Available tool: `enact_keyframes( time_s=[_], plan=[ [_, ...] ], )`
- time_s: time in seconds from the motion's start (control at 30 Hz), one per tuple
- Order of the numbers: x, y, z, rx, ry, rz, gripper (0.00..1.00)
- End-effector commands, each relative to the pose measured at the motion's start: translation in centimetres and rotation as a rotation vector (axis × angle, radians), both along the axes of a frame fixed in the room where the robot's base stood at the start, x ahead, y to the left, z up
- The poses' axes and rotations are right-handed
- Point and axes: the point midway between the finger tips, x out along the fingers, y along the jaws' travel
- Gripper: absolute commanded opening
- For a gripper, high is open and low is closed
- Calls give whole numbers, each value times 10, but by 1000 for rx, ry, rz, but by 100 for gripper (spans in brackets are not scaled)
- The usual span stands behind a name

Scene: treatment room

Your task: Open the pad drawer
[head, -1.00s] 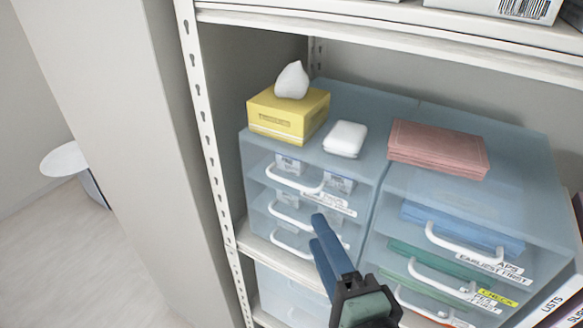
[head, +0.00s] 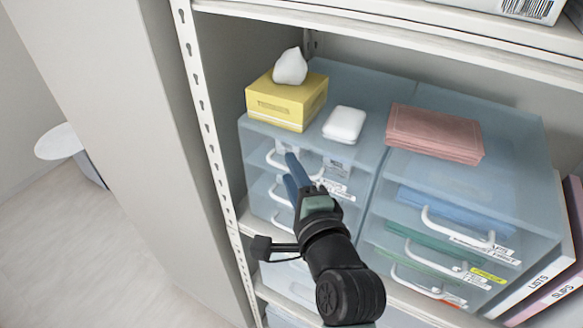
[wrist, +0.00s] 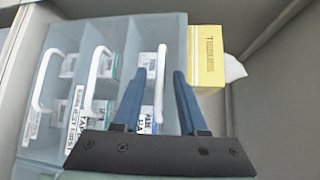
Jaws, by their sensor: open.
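The left drawer unit is clear bluish plastic with stacked drawers and white bow handles. Its top drawer (wrist: 147,95) appears closed; its label in the wrist view begins "PA", the rest hidden by my gripper. The top drawer's handle (wrist: 160,72) also shows in the head view (head: 273,159), partly covered by my fingers. My gripper (head: 290,168) is open, with blue fingers pointing at the drawer front. In the wrist view my fingertips (wrist: 158,73) lie either side of this handle. I cannot tell whether they touch it.
A yellow tissue box (head: 287,101), a white packet (head: 344,124) and folded pink cloths (head: 434,133) lie on top. The right drawer unit (head: 465,205) has its own handles. A shelf post (head: 205,120) stands left, a shelf board (head: 400,32) above.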

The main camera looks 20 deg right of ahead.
Motion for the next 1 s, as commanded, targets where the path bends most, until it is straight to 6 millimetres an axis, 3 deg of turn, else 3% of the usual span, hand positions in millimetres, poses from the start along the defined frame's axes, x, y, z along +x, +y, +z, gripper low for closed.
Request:
enact_keyframes(
  time_s=[0.33,0.57,1.0],
  plan=[
    [3,0,-1,-1,0,1,42],
    [3,0,0,-1,0,0,0],
    [3,0,0,-1,0,0,0]
  ],
)
